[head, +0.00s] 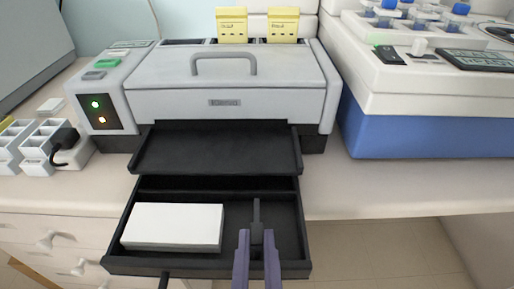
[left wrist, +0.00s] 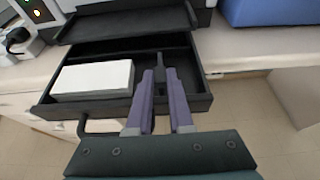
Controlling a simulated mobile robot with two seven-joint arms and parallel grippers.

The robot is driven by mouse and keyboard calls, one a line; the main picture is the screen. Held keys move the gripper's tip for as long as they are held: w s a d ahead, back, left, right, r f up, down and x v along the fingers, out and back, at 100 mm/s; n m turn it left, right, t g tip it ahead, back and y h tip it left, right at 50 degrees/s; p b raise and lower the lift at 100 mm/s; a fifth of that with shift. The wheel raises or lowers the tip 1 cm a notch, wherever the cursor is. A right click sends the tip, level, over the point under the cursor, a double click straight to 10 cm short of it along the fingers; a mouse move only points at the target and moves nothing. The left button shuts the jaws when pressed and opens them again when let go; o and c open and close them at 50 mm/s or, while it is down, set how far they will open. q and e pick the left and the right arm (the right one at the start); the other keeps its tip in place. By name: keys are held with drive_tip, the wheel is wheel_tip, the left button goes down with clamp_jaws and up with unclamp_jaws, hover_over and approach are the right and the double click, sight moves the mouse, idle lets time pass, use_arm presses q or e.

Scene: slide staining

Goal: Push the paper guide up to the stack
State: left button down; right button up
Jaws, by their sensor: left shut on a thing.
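The white paper stack (head: 172,227) lies in the left part of the pulled-out black paper tray (head: 205,264). It also shows in the left wrist view (left wrist: 93,80). The dark paper guide (head: 257,216) stands in the tray to the right of the stack, with a clear gap between them. Its upper end shows in the left wrist view (left wrist: 185,38). My left gripper (head: 257,238), with purple fingers, is shut on the guide, and its fingertips hide the guide's lower part. My right gripper is in neither view.
The grey printer-like machine (head: 219,101) stands behind the tray, with a black output shelf (head: 218,152) above the tray's back. A blue and white machine (head: 430,135) stands at right. White holders (head: 37,140) and a black cable are at left.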

sight(221, 250)
use_arm(q)
drive_tip(key=a+p, duration=0.2)
drive_tip(key=a, duration=0.2)
drive_tip(key=shift+r, duration=0.1)
drive_tip(key=shift+a, duration=0.1)
idle(0.3)
drive_tip(key=c, duration=0.8)
unclamp_jaws()
